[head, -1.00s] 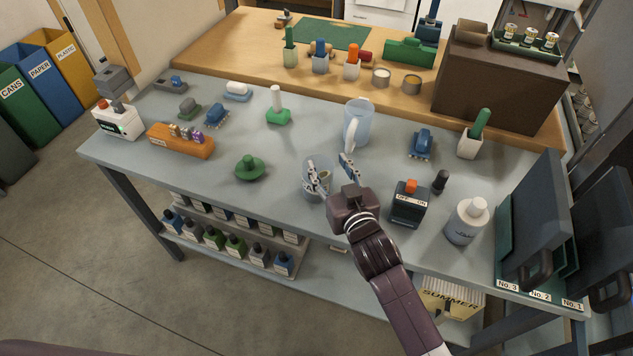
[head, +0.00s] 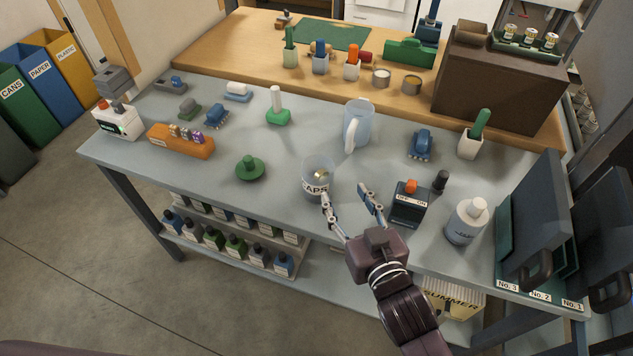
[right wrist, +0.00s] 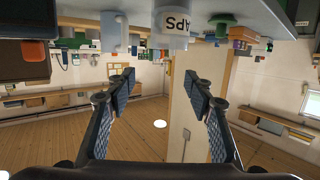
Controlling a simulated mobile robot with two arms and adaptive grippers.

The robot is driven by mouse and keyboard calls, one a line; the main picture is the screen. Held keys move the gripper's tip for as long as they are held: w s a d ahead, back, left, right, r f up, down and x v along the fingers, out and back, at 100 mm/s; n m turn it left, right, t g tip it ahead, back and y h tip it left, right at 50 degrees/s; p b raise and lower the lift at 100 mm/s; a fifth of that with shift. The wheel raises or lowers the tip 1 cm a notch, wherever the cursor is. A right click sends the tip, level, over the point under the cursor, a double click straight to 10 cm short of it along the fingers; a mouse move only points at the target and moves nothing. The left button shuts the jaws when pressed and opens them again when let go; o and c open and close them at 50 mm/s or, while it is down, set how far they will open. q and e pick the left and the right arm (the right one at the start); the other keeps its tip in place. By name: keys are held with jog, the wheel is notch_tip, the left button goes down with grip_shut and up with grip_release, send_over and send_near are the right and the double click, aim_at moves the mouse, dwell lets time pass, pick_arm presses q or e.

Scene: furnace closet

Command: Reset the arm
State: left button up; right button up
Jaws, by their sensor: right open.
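My right gripper (head: 344,203) is open and empty at the front edge of the grey table (head: 300,140). In the head view it is just in front and to the right of a clear cup labelled "CAPS" (head: 317,181), with a small golden thing inside. In the right wrist view the open fingers of the right gripper (right wrist: 160,85) have nothing between them, and the CAPS cup (right wrist: 172,25) shows upside down at the top. My left gripper is not in view.
A black switch box (head: 408,208) stands right of my gripper, with a white bottle (head: 467,221) beyond it. A clear pitcher (head: 358,122) stands behind. A green knobbed piece (head: 250,169) lies to the left. Dark upright cases (head: 540,225) stand at the right end.

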jog(key=shift+s+d+r, duration=0.1)
jog(key=shift+s, duration=0.25)
jog(key=s+d+f+m+g+h, duration=0.2)
jog(key=s+d+f+g+h, duration=0.3)
jog(key=s+d+f, duration=0.45)
jog(key=s+d+f+g, duration=0.4)
jog(key=s+d+g, duration=0.2)
jog(key=s, duration=0.4)
notch_tip(320, 180, down, 28)
jog(key=s+g, duration=0.2)
jog(key=s, duration=0.1)
jog(key=s+d+f+g, duration=0.1)
jog(key=s+d+f, duration=0.2)
jog(key=s+f, duration=1.2)
jog(key=shift+s+d+f+n, duration=0.2)
jog(key=shift+s+n, duration=0.1)
jog(key=shift+s, duration=0.6)
